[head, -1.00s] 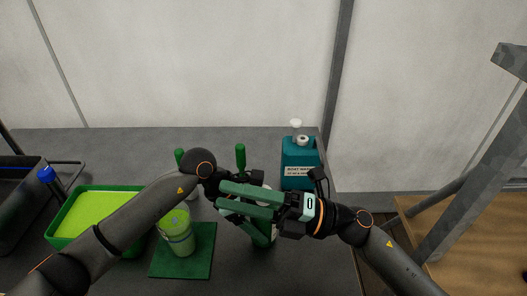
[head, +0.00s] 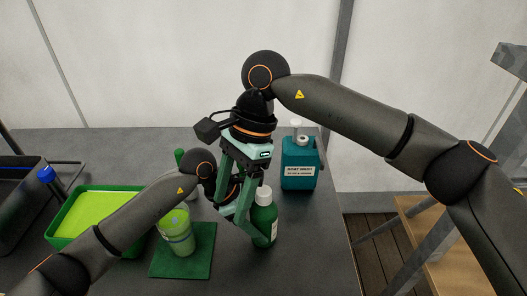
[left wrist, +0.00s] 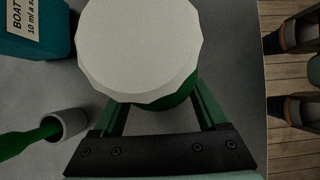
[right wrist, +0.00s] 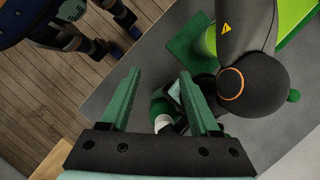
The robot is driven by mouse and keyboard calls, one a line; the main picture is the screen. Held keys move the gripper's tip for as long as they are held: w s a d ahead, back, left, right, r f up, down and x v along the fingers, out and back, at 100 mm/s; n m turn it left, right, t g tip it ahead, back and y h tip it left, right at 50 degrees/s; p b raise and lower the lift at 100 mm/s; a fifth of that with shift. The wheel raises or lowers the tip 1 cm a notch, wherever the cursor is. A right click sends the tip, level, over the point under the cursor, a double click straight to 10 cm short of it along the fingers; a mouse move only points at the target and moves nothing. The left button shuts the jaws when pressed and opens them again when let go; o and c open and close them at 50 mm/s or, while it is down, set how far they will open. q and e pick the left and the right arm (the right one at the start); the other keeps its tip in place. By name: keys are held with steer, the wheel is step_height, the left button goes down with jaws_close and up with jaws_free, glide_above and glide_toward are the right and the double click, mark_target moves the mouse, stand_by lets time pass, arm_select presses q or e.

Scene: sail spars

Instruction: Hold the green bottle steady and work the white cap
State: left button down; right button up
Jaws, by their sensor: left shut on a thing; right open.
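The green bottle (head: 264,222) stands upright on the grey table, its white cap (head: 264,195) in place on top. My left gripper (head: 256,230) is shut on the bottle's body below the cap. In the left wrist view the white cap (left wrist: 140,45) fills the upper middle, with a finger on either side of the green bottle (left wrist: 182,96) under it. My right gripper (head: 229,208) is open and empty, pointing down just left of the bottle, apart from the cap. In the right wrist view the white cap (right wrist: 163,122) shows small between and beyond the open fingers (right wrist: 158,100).
A teal boat wash pump bottle (head: 300,175) stands behind the green bottle. A green cup (head: 177,236) stands on a green mat (head: 198,265) to the left, beside a green tray (head: 62,240). A green-handled tool (left wrist: 30,142) stands in a grey cup. My arms cross close together.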

mark_target(263, 190)
steer(key=w+d+r+t+h, duration=0.1)
steer(key=w, duration=0.1)
steer(key=w+d+r+t+h, duration=0.1)
steer(key=w+d+r, duration=0.1)
steer(key=w+d+r+n+t+h, duration=0.1)
steer(key=w+d, duration=0.1)
steer(key=shift+w+d+r, duration=0.2)
steer(key=shift+w+d, duration=0.05)
step_height(263, 190, down, 9)
steer(key=shift+c, duration=0.2)
steer(key=shift+r, duration=0.1)
jaws_close()
steer(key=shift+o, duration=0.3)
jaws_free()
steer(key=n, duration=0.4)
steer(key=shift+n, duration=0.4)
jaws_close()
steer(key=shift+o, duration=0.7)
jaws_free()
steer(key=shift+a, duration=0.15)
